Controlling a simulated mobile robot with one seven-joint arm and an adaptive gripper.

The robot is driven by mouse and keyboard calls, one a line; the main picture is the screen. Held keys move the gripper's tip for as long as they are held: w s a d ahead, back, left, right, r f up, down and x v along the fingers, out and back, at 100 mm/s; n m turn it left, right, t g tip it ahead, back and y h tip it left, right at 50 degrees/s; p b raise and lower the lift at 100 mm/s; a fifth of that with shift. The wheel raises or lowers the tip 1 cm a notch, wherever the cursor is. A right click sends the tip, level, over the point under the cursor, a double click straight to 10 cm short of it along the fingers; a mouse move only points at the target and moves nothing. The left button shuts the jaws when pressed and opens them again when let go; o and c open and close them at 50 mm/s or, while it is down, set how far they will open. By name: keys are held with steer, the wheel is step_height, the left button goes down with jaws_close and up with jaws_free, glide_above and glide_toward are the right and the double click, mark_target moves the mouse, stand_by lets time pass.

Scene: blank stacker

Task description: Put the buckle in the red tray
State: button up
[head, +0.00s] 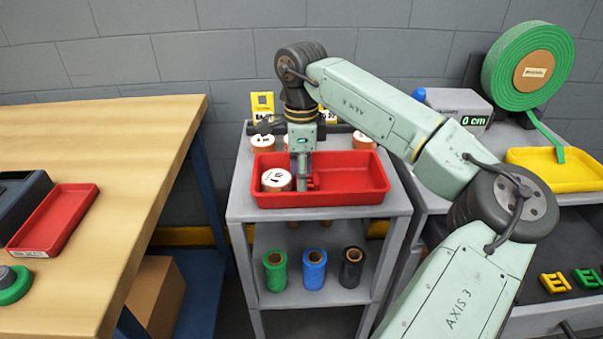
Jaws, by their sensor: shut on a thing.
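The large red tray (345,197) stands on top of the grey cart. My gripper (301,184) points straight down into this tray, left of its middle. It is shut on a small red piece (313,182), which looks like the buckle. The piece sits low inside the tray walls. I cannot tell whether it touches the tray floor, and the fingers hide part of it. A round copper-coloured roll with a white top (276,180) lies in the tray just left of my gripper.
Several similar rolls (362,140) stand behind the tray. Green, blue and black rolls (314,269) stand on the cart's lower shelf. A smaller red tray (55,220) lies on the wooden table (130,150). A yellow tray (557,172) and yellow buckle-like pieces (555,283) are at right.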

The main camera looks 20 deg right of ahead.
steer(key=shift+f, duration=0.35)
steer(key=o, duration=0.9)
steer(key=shift+o, duration=0.2)
steer(key=shift+r, duration=0.1)
step_height(320, 180, up, 12)
steer(key=shift+b, duration=0.4)
